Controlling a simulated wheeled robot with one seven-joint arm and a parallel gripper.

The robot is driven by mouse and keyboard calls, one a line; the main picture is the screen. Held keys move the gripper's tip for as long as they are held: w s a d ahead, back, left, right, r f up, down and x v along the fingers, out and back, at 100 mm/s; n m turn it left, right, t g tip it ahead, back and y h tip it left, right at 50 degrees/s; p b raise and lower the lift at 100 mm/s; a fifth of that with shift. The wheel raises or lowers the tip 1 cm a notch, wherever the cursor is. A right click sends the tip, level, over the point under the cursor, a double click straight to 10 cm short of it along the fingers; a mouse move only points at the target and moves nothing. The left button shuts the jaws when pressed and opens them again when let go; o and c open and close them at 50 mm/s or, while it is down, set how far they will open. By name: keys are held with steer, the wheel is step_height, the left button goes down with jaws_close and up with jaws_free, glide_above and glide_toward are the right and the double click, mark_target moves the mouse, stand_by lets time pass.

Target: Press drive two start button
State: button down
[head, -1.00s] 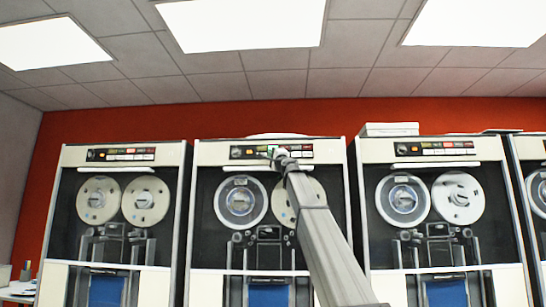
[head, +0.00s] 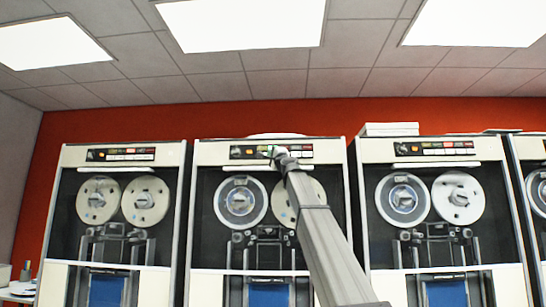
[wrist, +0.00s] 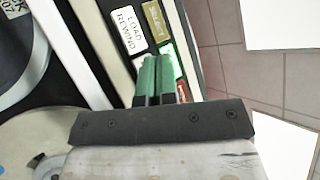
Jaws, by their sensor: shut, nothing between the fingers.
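The second tape drive from the left (head: 195,225) is a cream cabinet with two reels behind glass. Its dark control strip (head: 240,152) runs along the top. My gripper (head: 271,153) is at this strip, hiding part of it. In the wrist view my gripper (wrist: 158,60) has green fingers, shut together with nothing between them. The fingertips are over or against the button rows; I cannot tell whether they touch. Beside them show a white LOAD REWIND button (wrist: 130,30), an olive SELECT button (wrist: 155,22), a lit green button (wrist: 169,60) and a red button (wrist: 183,91). The fingers hide any button beneath them.
Similar drives stand on the left (head: 65,220) and on the right (head: 362,225), with another cut off at the right edge. White boxes (head: 390,129) lie on top of the right drive. A desk with a pen cup (head: 25,275) is at the lower left.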

steer(key=s, duration=0.4)
steer(key=shift+s+a, duration=0.1)
steer(key=shift+s, duration=0.3)
stand_by(0.6)
